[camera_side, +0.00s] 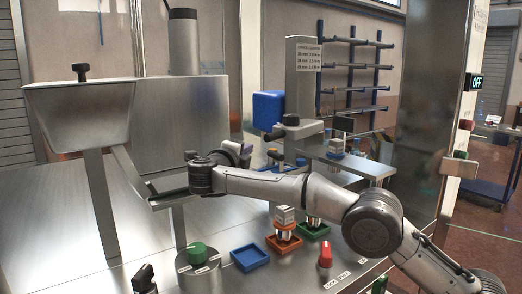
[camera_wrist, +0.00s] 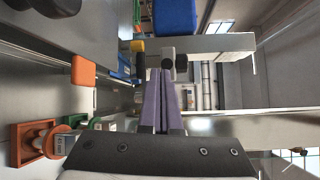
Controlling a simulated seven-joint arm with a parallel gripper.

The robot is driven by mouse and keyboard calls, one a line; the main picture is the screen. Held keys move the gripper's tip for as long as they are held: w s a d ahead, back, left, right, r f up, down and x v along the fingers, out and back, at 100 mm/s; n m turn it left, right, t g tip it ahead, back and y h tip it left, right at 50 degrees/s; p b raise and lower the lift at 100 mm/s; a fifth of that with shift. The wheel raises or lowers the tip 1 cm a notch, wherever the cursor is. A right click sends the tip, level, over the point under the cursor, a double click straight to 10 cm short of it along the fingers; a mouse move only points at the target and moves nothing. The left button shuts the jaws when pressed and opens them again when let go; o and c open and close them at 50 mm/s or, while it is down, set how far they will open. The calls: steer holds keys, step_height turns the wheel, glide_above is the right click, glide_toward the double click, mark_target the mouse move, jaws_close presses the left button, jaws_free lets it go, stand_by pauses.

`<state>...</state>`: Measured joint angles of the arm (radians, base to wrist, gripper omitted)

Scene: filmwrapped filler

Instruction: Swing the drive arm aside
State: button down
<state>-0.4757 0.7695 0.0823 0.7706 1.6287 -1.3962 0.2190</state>
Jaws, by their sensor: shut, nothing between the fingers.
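In the side view a grey metal arm with a black knob (camera_side: 291,120), which looks like the drive arm, reaches out beside a blue box (camera_side: 268,108). I cannot be sure which part is the drive arm. My gripper (camera_side: 243,148) is left of it and slightly lower, partly hidden by my own arm. In the wrist view my gripper's purple fingers (camera_wrist: 166,72) are together with nothing between them. Their tips point at a small light block with a dark round knob (camera_wrist: 168,61). Whether they touch it I cannot tell. The blue box (camera_wrist: 175,15) is beyond it.
A steel hopper (camera_side: 80,115) stands at left. On the bench are a green knob (camera_side: 198,253), a blue tray (camera_side: 249,257), an orange tray (camera_side: 284,244), a green tray (camera_side: 312,231) and a red selector (camera_side: 325,253). A steel column (camera_side: 405,130) rises at right beside an OFF display (camera_side: 475,82).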

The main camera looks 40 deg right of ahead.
steer(key=shift+w+a, duration=0.15)
steer(key=shift+a, duration=0.55)
